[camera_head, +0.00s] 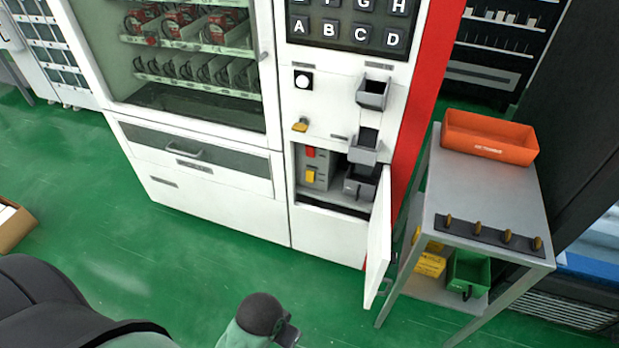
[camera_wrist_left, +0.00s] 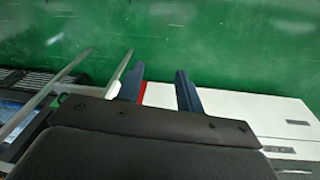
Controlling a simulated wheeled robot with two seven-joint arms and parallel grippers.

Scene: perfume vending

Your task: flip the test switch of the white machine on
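The white machine (camera_head: 215,215) is a vending machine with its small lower-right door (camera_head: 379,240) swung open. Inside that compartment, a grey panel (camera_head: 322,165) carries a red switch (camera_head: 310,153) and a yellow switch (camera_head: 310,176); their labels and positions are too small to read. In the left wrist view my left gripper (camera_wrist_left: 160,90) is open and empty, its two dark blue fingers apart, with green floor beyond and the white machine (camera_wrist_left: 245,112) at the right. The gripper's fingers cannot be made out in the head view. My right gripper is not in view.
A grey table (camera_head: 490,195) with an orange bin (camera_head: 490,137) stands right of the open door. A green bin (camera_head: 468,272) and yellow boxes (camera_head: 430,264) sit on its lower shelf. The green floor (camera_head: 190,270) before the machine is clear. A cardboard box (camera_head: 15,228) is at left.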

